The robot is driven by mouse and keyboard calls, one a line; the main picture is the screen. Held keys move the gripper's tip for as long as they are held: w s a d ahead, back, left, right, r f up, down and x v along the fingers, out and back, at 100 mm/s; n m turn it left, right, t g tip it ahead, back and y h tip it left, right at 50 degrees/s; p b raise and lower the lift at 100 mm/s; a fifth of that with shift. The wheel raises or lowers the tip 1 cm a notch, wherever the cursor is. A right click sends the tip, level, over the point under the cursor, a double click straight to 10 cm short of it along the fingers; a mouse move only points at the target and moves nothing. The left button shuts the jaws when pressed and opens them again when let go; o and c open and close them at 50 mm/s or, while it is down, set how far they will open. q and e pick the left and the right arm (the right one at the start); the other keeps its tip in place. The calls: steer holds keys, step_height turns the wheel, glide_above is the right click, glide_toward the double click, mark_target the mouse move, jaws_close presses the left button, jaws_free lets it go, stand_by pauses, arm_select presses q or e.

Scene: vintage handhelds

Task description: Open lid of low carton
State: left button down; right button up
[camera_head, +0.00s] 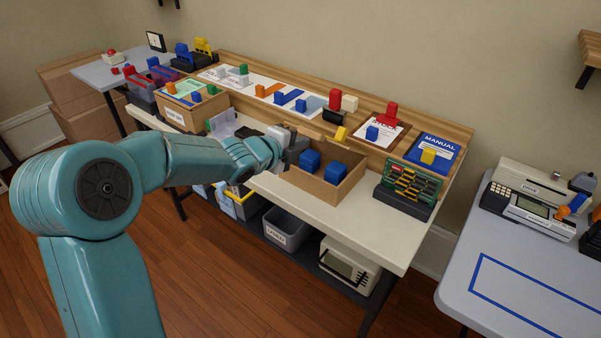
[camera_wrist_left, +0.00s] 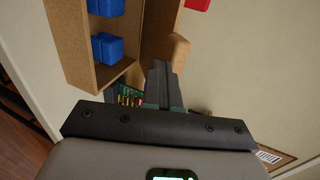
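The low carton (camera_head: 318,188) is a brown box on the white workbench, and its top shows open with two blue blocks (camera_head: 310,160) inside. A tan panel stands along its back side; I cannot tell whether this is the raised lid or the back wall. My left gripper (camera_head: 296,149) is at the carton's back left corner. In the left wrist view the carton (camera_wrist_left: 72,50) lies to the left, and the dark fingers (camera_wrist_left: 160,82) are together beside a tan tab (camera_wrist_left: 179,50). I see nothing held between them. My right gripper is out of view.
A green circuit board in a black stand (camera_head: 407,190) is right of the carton. A wooden shelf with a blue manual (camera_head: 433,152) and several blocks runs behind. A taller carton (camera_head: 183,116) stands left. A grey table (camera_head: 500,285) is at right.

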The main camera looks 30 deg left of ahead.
arm_select(q)
steer(key=shift+w+r, duration=0.3)
steer(key=shift+r, duration=0.35)
steer(key=w+r+p, duration=0.2)
steer(key=p, duration=0.1)
steer(key=shift+w+d+r, duration=0.1)
steer(key=shift+w+r, duration=0.15)
steer(key=shift+r, duration=0.1)
steer(key=shift+w+d+r+p, duration=0.1)
steer(key=shift+w+r+p, duration=0.6)
steer(key=shift+p, duration=0.35)
steer(key=shift+w+r+p, duration=0.4)
steer(key=shift+w+p, duration=0.1)
steer(key=shift+p, duration=0.05)
steer(key=shift+w, duration=0.25)
